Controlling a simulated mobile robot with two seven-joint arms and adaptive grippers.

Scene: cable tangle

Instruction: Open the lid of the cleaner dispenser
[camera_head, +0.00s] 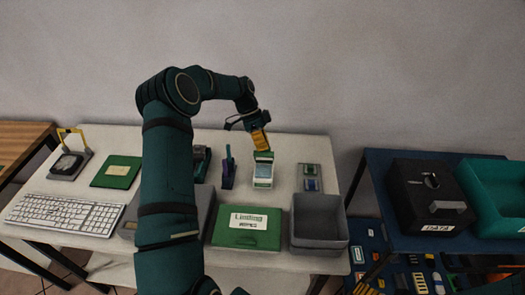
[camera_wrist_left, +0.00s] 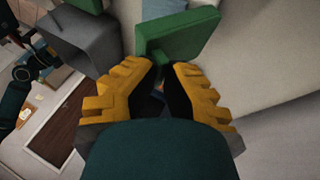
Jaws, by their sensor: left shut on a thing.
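The cleaner dispenser (camera_head: 263,173) looks like the small upright white container with a green top, at the back middle of the white table. My left gripper (camera_head: 260,144) reaches down onto its top from above, and its yellow fingers hide part of it. In the left wrist view, my left gripper (camera_wrist_left: 163,66) has its fingertips close together at the near edge of a green slab (camera_wrist_left: 182,36), which looks like the dispenser's green part. The fingers are shut on that edge. Whether the lid is raised cannot be told.
In front are a green labelled box (camera_head: 248,234) and a grey open bin (camera_head: 319,243). A keyboard (camera_head: 66,214) lies at left.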

